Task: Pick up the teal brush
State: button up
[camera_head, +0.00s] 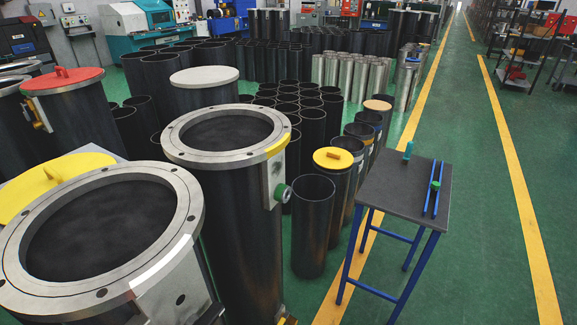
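A small teal upright object (408,151), which looks like the teal brush, stands near the far left part of a dark-topped table (395,197) with blue legs. It is too small to make out its bristles or handle clearly. Nothing touches it in this view. My gripper is not in view, so its state does not show.
Two blue rails (431,190) with a small green piece (435,186) lie on the table's right side. Large flanged cylinders (235,220) fill the left and front. An open black cylinder (312,225) stands left of the table. The green floor (490,230) to the right is clear.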

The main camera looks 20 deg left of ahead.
aim_at(410, 144)
jog(key=k, duration=0.4)
jog(key=k+u, duration=0.1)
jog(key=u, duration=0.3)
jog(key=k+u, duration=0.1)
jog(key=u, duration=0.3)
jog(key=j+u, duration=0.1)
jog(key=u, duration=0.3)
jog(key=i+l+u, duration=0.15)
jog(key=l+u, duration=0.3)
jog(key=l, duration=0.25)
jog(key=l+u, duration=0.5)
jog(key=l, duration=5.45)
